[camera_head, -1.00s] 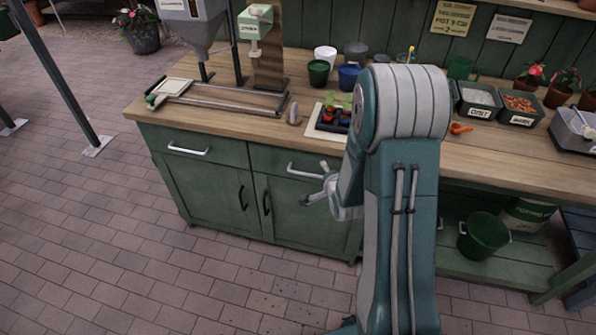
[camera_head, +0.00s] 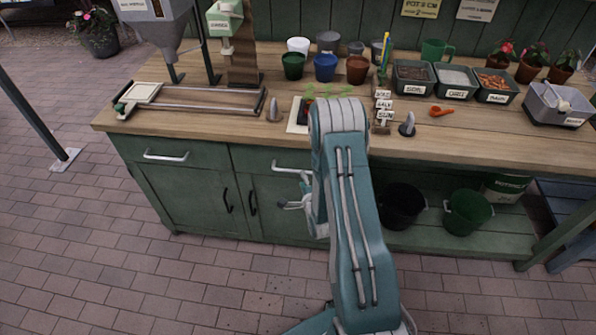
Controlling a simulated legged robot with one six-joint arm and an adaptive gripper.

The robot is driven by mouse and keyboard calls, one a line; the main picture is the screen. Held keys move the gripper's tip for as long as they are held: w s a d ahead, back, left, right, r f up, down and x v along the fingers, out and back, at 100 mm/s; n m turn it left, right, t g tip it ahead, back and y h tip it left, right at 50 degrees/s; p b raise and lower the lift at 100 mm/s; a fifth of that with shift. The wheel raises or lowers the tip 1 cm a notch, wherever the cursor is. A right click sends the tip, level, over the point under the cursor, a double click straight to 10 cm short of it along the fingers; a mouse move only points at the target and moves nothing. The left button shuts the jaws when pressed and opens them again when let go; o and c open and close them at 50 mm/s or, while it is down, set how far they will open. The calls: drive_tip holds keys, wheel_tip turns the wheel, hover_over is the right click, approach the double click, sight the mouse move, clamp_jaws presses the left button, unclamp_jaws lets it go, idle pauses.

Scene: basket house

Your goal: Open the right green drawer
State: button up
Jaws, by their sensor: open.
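The right green drawer (camera_head: 251,160) is in the upper front of the green cabinet, just under the wooden worktop. It looks shut, and its right part is hidden behind my arm. Its silver bar handle (camera_head: 290,168) shows in part. My gripper (camera_head: 294,192) is open and in front of the cabinet, just below the right drawer's handle. I cannot tell whether a finger touches the handle. The left green drawer (camera_head: 189,151) with its own silver handle (camera_head: 165,156) is shut.
Two cabinet doors with dark handles (camera_head: 227,200) are below the drawers. The worktop (camera_head: 170,121) holds pots, labelled trays (camera_head: 455,82) and a clamp frame. A black bucket (camera_head: 402,205) and a green bucket (camera_head: 467,212) stand on the lower shelf. The brick floor in front is clear.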

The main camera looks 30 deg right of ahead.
sight(298, 172)
drive_tip(key=x, duration=0.5)
drive_tip(key=shift+w+a, duration=0.2)
drive_tip(key=shift+a, duration=0.15)
drive_tip(key=shift+d, duration=0.2)
clamp_jaws()
